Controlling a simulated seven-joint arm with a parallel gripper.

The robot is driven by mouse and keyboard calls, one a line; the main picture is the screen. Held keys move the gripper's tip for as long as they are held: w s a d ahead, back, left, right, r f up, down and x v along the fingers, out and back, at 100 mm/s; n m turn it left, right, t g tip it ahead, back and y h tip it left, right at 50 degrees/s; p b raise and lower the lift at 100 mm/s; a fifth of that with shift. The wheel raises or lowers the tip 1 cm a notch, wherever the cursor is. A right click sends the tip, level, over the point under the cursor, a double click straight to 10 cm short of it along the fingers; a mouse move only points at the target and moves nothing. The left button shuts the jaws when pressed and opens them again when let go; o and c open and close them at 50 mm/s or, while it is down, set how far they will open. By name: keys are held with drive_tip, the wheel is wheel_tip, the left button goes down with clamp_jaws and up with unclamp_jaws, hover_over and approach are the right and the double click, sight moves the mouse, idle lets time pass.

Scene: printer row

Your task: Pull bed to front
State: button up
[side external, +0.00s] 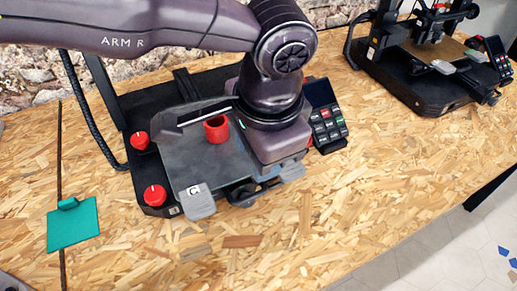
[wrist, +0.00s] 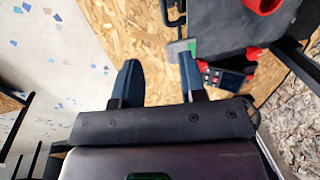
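The printer's dark grey bed (side external: 195,160) lies on its black base in the side view, with a red ring-shaped part (side external: 216,129) standing on it. A light grey tab (side external: 198,203) marked C sticks out at the bed's front left corner. Another grey tab (side external: 292,172) shows at the front right, partly behind my gripper. In the wrist view, my gripper (wrist: 158,62) is open, with board visible between the fingers. A grey tab (wrist: 180,47) is close to the right finger's tip; contact cannot be told. The bed (wrist: 222,22) is above it.
Red knobs (side external: 154,195) sit on the printer's left side. A control panel (side external: 325,122) stands close right of my gripper. A teal plate (side external: 73,224) lies at left, and a second printer (side external: 425,80) stands at back right. The board in front is clear.

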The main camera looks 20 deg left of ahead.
wheel_tip(320, 180, up, 6)
drive_tip(key=s+d, duration=0.2)
drive_tip(key=shift+f, duration=0.2)
idle(0.6)
drive_tip(key=s+a+r+n+h, duration=0.1)
drive_tip(key=s+a+r, duration=0.1)
drive_tip(key=a, duration=1)
drive_tip(key=s+a+r+n+h, duration=0.1)
drive_tip(key=s+a+r+n, duration=0.1)
drive_tip(key=a, duration=0.9)
drive_tip(key=s+a+r+n+t, duration=0.1)
drive_tip(key=s+a+n+t, duration=0.1)
drive_tip(key=s+a, duration=0.3)
drive_tip(key=s+a+r+n+t, duration=0.1)
drive_tip(key=s+a, duration=0.4)
drive_tip(key=a, duration=0.7)
drive_tip(key=shift+s+r+n+t+y, duration=0.35)
drive_tip(key=shift+n+t, duration=0.25)
drive_tip(key=shift+n, duration=0.8)
